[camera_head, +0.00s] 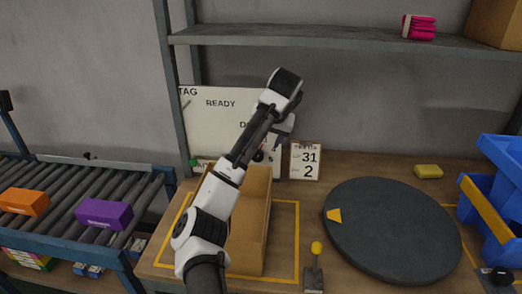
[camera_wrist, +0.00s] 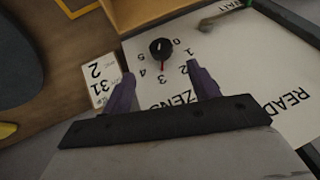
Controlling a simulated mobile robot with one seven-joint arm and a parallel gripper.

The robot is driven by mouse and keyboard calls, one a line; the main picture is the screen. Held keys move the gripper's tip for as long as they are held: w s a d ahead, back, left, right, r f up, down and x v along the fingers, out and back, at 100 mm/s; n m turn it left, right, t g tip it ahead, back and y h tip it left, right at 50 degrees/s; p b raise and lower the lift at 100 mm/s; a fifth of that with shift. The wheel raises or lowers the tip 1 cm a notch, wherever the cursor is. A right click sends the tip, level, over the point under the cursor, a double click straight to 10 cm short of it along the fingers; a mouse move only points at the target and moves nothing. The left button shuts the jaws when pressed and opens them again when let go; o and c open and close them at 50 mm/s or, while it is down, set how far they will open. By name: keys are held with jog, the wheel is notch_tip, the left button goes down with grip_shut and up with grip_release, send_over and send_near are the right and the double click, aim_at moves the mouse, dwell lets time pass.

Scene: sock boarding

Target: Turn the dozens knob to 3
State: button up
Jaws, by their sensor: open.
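The dozens knob (camera_wrist: 161,48) is a round black dial on a white board in the wrist view. Numbers 0 to 5 are printed around it. Its red pointer points at the 3. The white board (camera_head: 215,122) stands behind the table in the head view, with its right part hidden by my arm. My gripper (camera_wrist: 160,70) is open, with its two purple fingers spread on either side of the pointer and the 3. The fingers look apart from the knob. In the head view my arm hides most of the gripper.
A card reading 31 and 2 (camera_head: 305,160) stands beside the board. An open cardboard box (camera_head: 256,215) sits in front of it. A dark round turntable (camera_head: 390,235) and a blue bin (camera_head: 505,160) lie right. A roller conveyor (camera_head: 65,190) carries boxes at left.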

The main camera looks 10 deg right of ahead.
jog(key=v, duration=0.3)
jog(key=shift+s+r+p, duration=0.15)
jog(key=shift+r+p, duration=0.15)
